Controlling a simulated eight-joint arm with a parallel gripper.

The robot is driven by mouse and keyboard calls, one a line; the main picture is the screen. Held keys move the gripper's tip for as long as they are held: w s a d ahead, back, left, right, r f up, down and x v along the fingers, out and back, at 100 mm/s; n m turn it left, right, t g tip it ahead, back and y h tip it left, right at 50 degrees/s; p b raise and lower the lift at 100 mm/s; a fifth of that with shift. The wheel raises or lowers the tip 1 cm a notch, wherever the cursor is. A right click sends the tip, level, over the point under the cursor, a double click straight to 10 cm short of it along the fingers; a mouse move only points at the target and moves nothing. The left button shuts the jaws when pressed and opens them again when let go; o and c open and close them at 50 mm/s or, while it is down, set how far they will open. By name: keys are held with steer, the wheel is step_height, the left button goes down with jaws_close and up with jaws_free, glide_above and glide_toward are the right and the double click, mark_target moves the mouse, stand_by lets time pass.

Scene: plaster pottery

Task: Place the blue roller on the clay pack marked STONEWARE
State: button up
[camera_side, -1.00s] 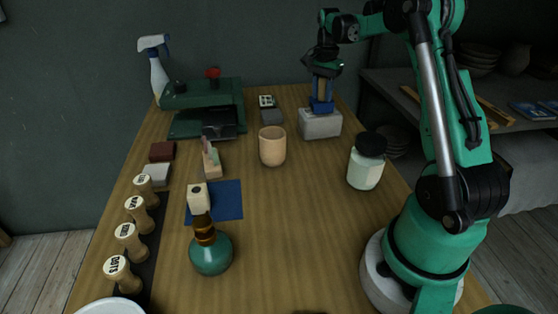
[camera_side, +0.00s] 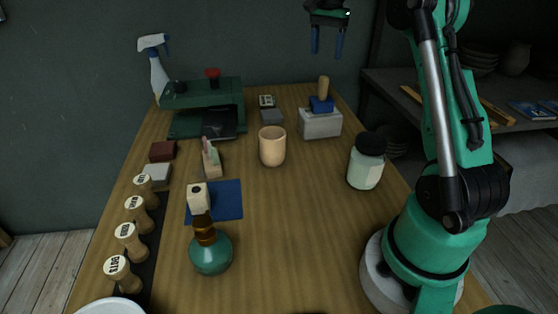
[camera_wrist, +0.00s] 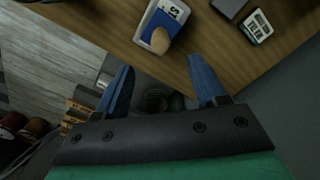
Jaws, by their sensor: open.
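The blue roller (camera_side: 321,104) has a pale wooden handle that points up. It stands on top of a light grey-white pack (camera_side: 320,123) at the far right of the table. In the wrist view the roller's handle (camera_wrist: 160,40) shows end-on over the pack (camera_wrist: 147,22). Part of the pack's dark lettering shows beside the roller, with an S, but the full word cannot be read. My gripper (camera_side: 327,54) is open and empty, well above the roller and apart from it. Its two blue fingers (camera_wrist: 160,66) also show in the wrist view.
A grey block (camera_side: 271,116) and a small marked block (camera_side: 266,101) lie left of the pack. A beige cup (camera_side: 272,147) and a dark-lidded jar (camera_side: 366,161) stand nearer. A green machine (camera_side: 203,100) is at the back left. The table's right edge is close to the pack.

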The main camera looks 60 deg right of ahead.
steer(key=shift+r, duration=0.95)
steer(key=shift+w+a+r, duration=0.15)
steer(key=shift+a+r, duration=0.05)
steer(key=shift+a, duration=0.15)
steer(key=w+a+r+n+t+h, duration=0.1)
steer(key=w+a+n+t, duration=0.1)
steer(key=a+n, duration=0.45)
steer(key=s+a+f+n+t, duration=0.2)
steer(key=s+a+f+n, duration=0.2)
steer(key=a, duration=0.6)
steer(key=s+a+f+n+t+y, duration=0.1)
steer(key=s+a+f+n+t, duration=0.2)
steer(key=a+f+n, duration=0.3)
steer(key=s+a+n, duration=0.1)
steer(key=a, duration=0.4)
steer(key=shift+a, duration=0.2)
